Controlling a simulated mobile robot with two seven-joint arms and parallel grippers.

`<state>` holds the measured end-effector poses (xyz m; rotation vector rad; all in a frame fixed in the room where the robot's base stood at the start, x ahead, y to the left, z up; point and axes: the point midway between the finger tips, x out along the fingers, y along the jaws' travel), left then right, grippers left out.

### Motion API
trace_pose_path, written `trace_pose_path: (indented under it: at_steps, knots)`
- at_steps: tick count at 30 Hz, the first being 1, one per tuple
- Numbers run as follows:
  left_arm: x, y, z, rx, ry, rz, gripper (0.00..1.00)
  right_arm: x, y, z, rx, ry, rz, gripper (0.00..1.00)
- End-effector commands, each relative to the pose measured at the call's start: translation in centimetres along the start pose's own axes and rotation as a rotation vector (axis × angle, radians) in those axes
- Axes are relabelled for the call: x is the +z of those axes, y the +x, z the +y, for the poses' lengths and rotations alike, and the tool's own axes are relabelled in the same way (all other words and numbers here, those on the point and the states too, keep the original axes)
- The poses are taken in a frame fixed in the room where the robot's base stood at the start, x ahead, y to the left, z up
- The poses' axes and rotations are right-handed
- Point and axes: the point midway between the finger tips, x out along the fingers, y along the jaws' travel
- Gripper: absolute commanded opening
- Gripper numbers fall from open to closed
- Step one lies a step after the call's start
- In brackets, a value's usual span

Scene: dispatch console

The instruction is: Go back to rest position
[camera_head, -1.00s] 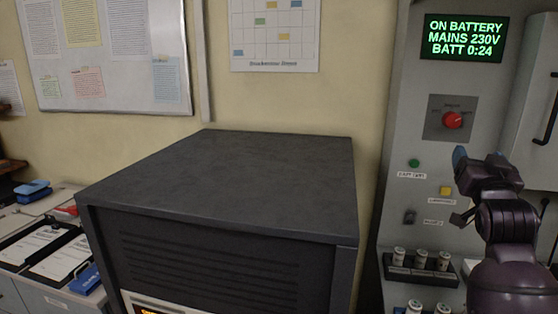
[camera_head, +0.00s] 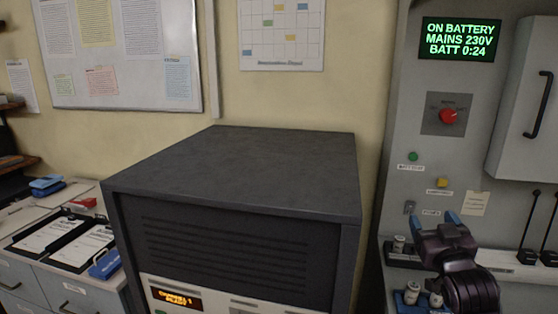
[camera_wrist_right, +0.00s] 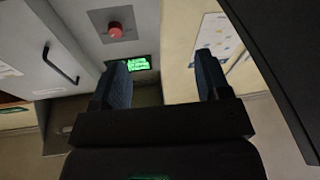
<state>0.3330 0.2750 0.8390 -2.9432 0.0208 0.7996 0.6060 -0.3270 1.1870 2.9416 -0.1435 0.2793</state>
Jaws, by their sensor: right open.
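My right gripper (camera_head: 432,222) is in front of the lower part of the grey control panel (camera_head: 400,130) at the right of the head view. Its blue-tipped fingers point up and stand apart with nothing between them. In the right wrist view the two fingers (camera_wrist_right: 165,80) are also apart and empty. The panel carries a red knob (camera_head: 448,116), a green button (camera_head: 412,156), a yellow button (camera_head: 442,183) and a green-lettered display (camera_head: 458,38) reading ON BATTERY, MAINS 230V, BATT 0:24. My left gripper is not in view.
A large dark cabinet (camera_head: 240,170) stands in the middle, left of my right arm. White cylinders in blue and dark holders (camera_head: 405,256) sit close below my gripper. Black levers (camera_head: 527,256) stand to the right. Clipboards (camera_head: 85,248) lie on the left counter.

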Motion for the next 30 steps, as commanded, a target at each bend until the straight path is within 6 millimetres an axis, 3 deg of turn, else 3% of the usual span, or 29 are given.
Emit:
trace_pose_path:
  at_steps: [1, 6, 11, 15, 21, 24, 30]
  knots:
    - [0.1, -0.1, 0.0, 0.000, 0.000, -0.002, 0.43, 2.7, -1.5, -0.9, -0.021, -0.004, -0.045, 0.70]
    - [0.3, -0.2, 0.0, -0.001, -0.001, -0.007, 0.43, 10.3, -7.2, -3.7, -0.087, -0.010, -0.181, 0.70]
    - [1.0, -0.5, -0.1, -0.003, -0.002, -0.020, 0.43, 16.6, -13.7, -5.9, -0.135, 0.006, -0.320, 0.70]
    - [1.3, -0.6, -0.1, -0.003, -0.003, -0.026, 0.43, 21.4, -20.1, -7.4, -0.164, 0.029, -0.449, 0.70]
    - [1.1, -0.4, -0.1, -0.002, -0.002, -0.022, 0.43, 26.0, -29.0, -8.5, -0.179, 0.056, -0.620, 0.70]
    - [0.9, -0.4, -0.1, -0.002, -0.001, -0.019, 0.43, 27.2, -32.0, -8.4, -0.175, 0.062, -0.676, 0.70]
    - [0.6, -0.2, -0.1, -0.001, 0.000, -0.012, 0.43, 28.1, -34.5, -7.9, -0.166, 0.062, -0.723, 0.70]
